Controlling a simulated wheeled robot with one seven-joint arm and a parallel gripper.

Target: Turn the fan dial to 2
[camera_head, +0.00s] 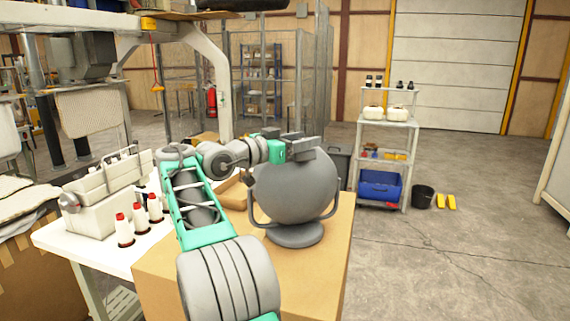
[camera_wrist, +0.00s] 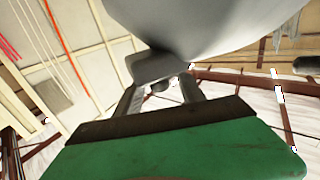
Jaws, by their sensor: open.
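The fan (camera_head: 296,190) is a grey round body on a round foot, held in a curved bracket. It stands upright on a cardboard box (camera_head: 190,275). No dial marks or setting can be read.
A white table (camera_head: 60,240) with a sewing machine (camera_head: 100,205) and several red-topped spools is on the left. A shelf cart (camera_head: 388,140) with a blue bin and a black bucket (camera_head: 423,196) stand at right.

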